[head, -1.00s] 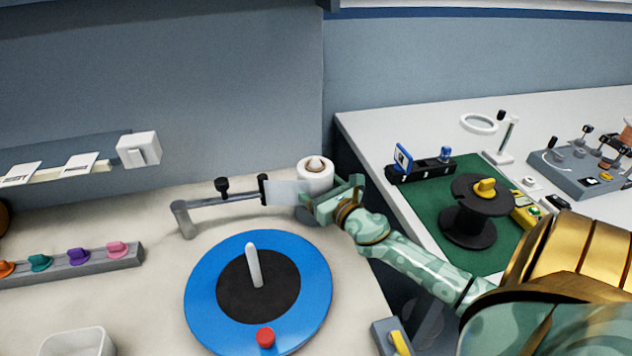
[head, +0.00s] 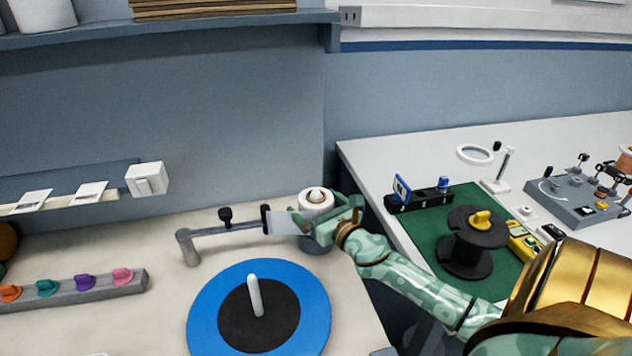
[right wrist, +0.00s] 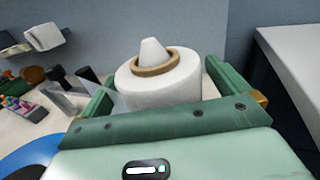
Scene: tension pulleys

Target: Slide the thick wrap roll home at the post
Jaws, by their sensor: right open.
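The thick white wrap roll (head: 316,201) stands upright around the post (head: 316,194), whose pale tip pokes up through the brown core. It shows closely in the right wrist view (right wrist: 160,88), with the conical post tip (right wrist: 153,51) above the core ring. A grey base (head: 313,245) shows below it. My right gripper (head: 325,214) is open at the roll, with its green fingers on either side of it in the right wrist view (right wrist: 158,84). The roll's lower part is hidden by the gripper, so I cannot tell how low it sits. My left gripper is out of view.
A clear film sheet (head: 285,223) runs left from the roll to a grey arm (head: 215,229) with black knobs. A blue turntable (head: 203,316) with a pale upright pin lies in front. Right of a gap, a green mat (head: 425,237) holds a black spool (head: 472,257).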

